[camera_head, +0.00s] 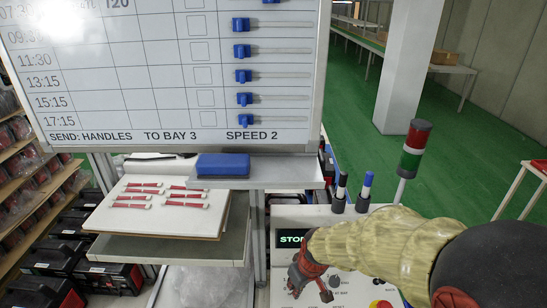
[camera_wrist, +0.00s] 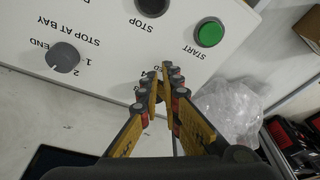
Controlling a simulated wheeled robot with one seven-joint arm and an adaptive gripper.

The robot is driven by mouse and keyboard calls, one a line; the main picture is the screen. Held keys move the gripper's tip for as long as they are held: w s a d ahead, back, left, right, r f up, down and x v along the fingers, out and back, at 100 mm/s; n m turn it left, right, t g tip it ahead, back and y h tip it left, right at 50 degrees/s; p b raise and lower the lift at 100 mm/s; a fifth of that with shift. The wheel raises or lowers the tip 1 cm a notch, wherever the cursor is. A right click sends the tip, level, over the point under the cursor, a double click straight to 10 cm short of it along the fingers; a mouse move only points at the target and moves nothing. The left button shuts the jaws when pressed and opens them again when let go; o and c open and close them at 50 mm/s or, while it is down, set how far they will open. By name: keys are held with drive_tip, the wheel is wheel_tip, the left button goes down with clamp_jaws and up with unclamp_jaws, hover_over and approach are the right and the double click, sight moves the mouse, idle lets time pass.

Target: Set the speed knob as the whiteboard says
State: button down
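The whiteboard (camera_head: 180,105) reads "SEND: HANDLES TO BAY 3 SPEED 2" along its bottom. The control panel (camera_head: 345,260) stands below it, with a display (camera_head: 291,239) showing letters that begin "STO". My gripper (camera_head: 305,285) is low over the panel's left part. In the wrist view its fingertips (camera_wrist: 161,78) are close together with a narrow gap. A dark rounded shape shows beside the left finger; I cannot tell if it is a knob or a finger joint. The speed knob is not clearly visible. The grey "STOP AT BAY" knob (camera_wrist: 63,57) is left of the fingers.
A green START button (camera_wrist: 209,33) and a dark button (camera_wrist: 152,6) lie close to the fingers. A red and green signal light (camera_head: 414,150) rises behind my arm. Two markers (camera_head: 353,190) stand at the panel's back. A shelf with red-and-white handles (camera_head: 160,195) is to the left.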

drive_tip(key=shift+a, duration=0.2)
idle(0.3)
drive_tip(key=shift+s, duration=0.35)
drive_tip(key=w+p+v, duration=0.1)
drive_tip(key=p+v, duration=0.3)
drive_tip(key=v, duration=0.2)
drive_tip(key=shift+w+a, duration=0.15)
drive_tip(key=shift+a, duration=0.15)
drive_tip(key=shift+r+p, duration=0.25)
drive_tip(key=shift+p, duration=0.1)
